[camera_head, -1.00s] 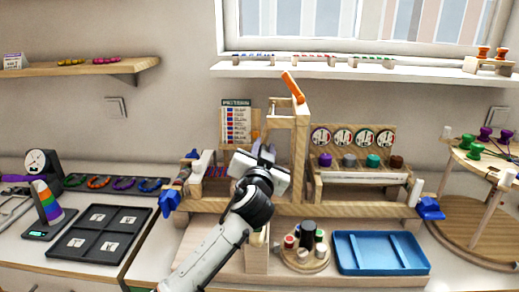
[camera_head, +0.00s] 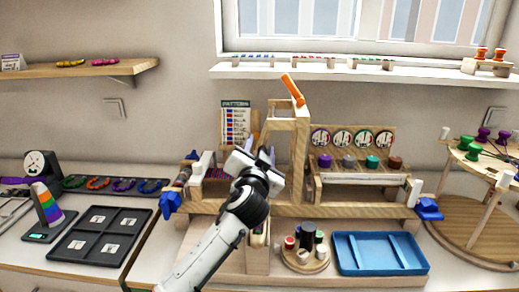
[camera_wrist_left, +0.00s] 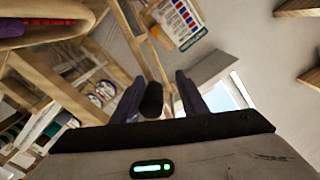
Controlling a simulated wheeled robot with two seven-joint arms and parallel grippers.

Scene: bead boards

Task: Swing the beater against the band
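The loom is a wooden frame (camera_head: 360,210) on the counter, with an upright wooden beater frame (camera_head: 301,150) at its middle. An orange piece (camera_head: 293,89) leans on top of the beater. A strip with dark and red strands (camera_head: 218,173), perhaps the band, lies left of it, partly hidden by my arm. My left gripper (camera_head: 266,154) is just left of the beater's upright. In the left wrist view its two fingers (camera_wrist_left: 158,97) stand apart, with a dark rounded knob (camera_wrist_left: 152,100) between them. A gap shows beside the knob; contact cannot be told. My right gripper is not in view.
A pattern card (camera_head: 236,122) stands behind the loom. A round stand with small pots (camera_head: 305,258) and a blue tray (camera_head: 380,252) sit in front. A dark tray (camera_head: 97,236) lies left, and a round wooden stand (camera_head: 480,225) is at right.

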